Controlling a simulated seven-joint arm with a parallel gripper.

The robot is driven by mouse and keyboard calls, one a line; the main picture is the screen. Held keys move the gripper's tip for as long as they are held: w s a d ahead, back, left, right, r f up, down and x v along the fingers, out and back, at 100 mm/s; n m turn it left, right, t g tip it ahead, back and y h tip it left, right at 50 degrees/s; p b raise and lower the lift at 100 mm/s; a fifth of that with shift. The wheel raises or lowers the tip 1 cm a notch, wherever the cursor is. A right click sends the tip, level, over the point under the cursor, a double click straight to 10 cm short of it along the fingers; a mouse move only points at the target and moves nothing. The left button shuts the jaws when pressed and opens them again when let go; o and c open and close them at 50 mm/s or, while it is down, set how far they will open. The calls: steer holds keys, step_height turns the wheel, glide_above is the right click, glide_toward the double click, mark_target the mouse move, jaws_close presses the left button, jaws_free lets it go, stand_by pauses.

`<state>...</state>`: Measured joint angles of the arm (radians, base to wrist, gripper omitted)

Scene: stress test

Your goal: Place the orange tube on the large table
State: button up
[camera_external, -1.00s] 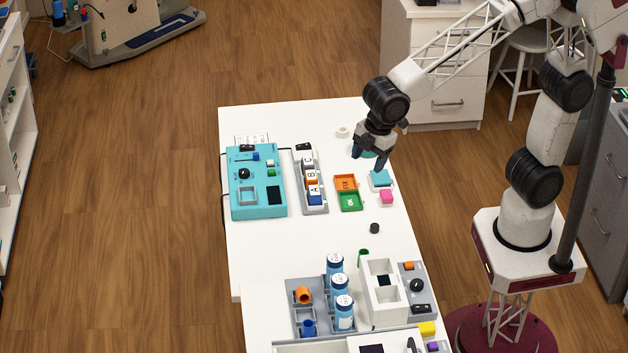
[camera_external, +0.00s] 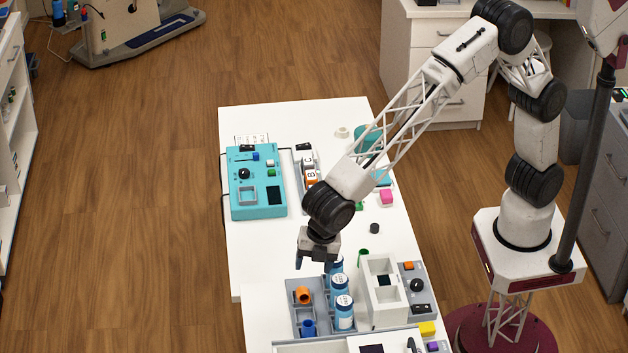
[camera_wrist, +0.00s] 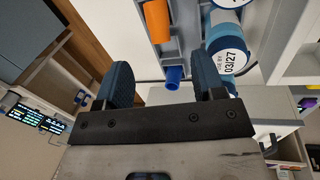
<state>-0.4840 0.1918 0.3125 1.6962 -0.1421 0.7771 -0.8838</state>
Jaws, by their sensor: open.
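The orange tube (camera_external: 304,296) sits in the grey rack (camera_external: 294,312) near the front of the white table (camera_external: 255,255). In the wrist view the orange tube (camera_wrist: 157,20) shows at the top, beyond my fingertips. My gripper (camera_external: 312,264) is open, above and behind the rack's back end, apart from the tube. In the wrist view the gap between my fingers (camera_wrist: 162,85) holds nothing. Whether this white table is the large table, I cannot tell.
A blue tube (camera_external: 308,328) stands in the rack in front of the orange one. Several blue labelled bottles (camera_external: 342,304) stand just right of it. A white box (camera_external: 381,300) is further right. The left middle of the table is clear, in front of the teal device (camera_external: 258,200).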

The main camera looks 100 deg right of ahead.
mark_target(304, 302)
steer(key=shift+w+a+f+n, duration=0.15)
steer(key=shift+w+a+f, duration=0.1)
steer(key=shift+a+f, duration=0.25)
steer(key=shift+w+a+f+n, duration=0.15)
steer(key=shift+w+a+f, duration=0.1)
steer(key=shift+a, duration=0.4)
steer(key=shift+w+f, duration=0.2)
steer(key=shift+f, duration=1.1)
steer(key=shift+w+f, duration=0.25)
steer(key=shift+f, duration=1.05)
steer(key=shift+w+f, duration=0.2)
steer(key=shift+f, duration=1.05)
steer(key=c, duration=1.1)
steer(key=shift+o, duration=0.2)
